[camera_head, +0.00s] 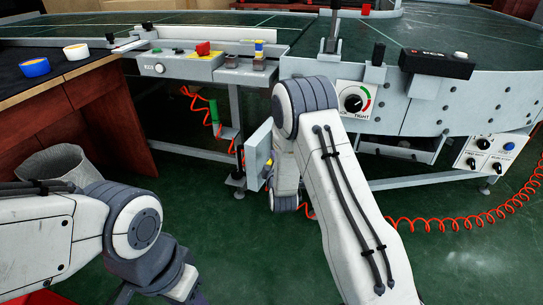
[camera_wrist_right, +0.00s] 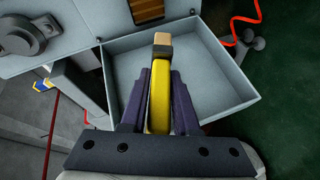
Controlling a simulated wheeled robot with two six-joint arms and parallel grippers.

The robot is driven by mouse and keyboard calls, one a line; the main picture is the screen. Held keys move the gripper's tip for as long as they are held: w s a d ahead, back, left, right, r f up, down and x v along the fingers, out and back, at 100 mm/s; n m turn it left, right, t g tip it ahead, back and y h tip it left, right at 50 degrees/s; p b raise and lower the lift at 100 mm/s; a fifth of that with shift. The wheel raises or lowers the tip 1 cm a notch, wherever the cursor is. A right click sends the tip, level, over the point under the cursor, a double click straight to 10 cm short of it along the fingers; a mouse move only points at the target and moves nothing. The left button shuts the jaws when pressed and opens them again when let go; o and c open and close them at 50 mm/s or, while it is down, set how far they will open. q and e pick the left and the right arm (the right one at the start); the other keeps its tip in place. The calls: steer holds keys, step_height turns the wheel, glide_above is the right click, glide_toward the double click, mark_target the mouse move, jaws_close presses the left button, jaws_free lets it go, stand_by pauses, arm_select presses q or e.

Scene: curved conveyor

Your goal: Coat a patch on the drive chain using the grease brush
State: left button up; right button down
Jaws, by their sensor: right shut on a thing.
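My right gripper (camera_wrist_right: 160,105) is shut on the yellow handle of the grease brush (camera_wrist_right: 160,85), between its two dark fingers. The brush's tan tip (camera_wrist_right: 162,40) points away from the wrist, over an open grey box-like cover (camera_wrist_right: 222,68). A brown slatted strip, perhaps the drive chain (camera_wrist_right: 147,10), shows in an opening beyond the tip, apart from it in the picture. In the head view my right arm hides most of that gripper; a small bit of yellow shows beside the grey cover (camera_head: 257,150). Only my left arm shows at lower left; its fingers are out of frame.
The green curved conveyor (camera_head: 430,30) spans the back. A control box with a dial (camera_head: 355,100) and a button panel (camera_head: 490,152) hang on its front. Red coiled hoses (camera_head: 470,217) hang near the floor. A dark-topped bench (camera_head: 95,118) holds two tape rolls at left.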

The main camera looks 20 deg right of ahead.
steer(key=shift+s+a, duration=0.1)
steer(key=shift+s+a, duration=0.4)
steer(key=shift+s, duration=0.25)
steer(key=shift+s+a, duration=0.4)
steer(key=shift+s, duration=0.2)
steer(key=shift+r, duration=0.1)
steer(key=s+a+r+n+y+p, duration=0.25)
steer(key=s+r+p, duration=0.45)
steer(key=r, duration=0.4)
step_height(320, 180, up, 37)
steer(key=p, duration=3.6)
steer(key=shift+s, duration=0.25)
steer(key=shift+d+f+y, duration=0.15)
steer(key=shift+y, duration=0.1)
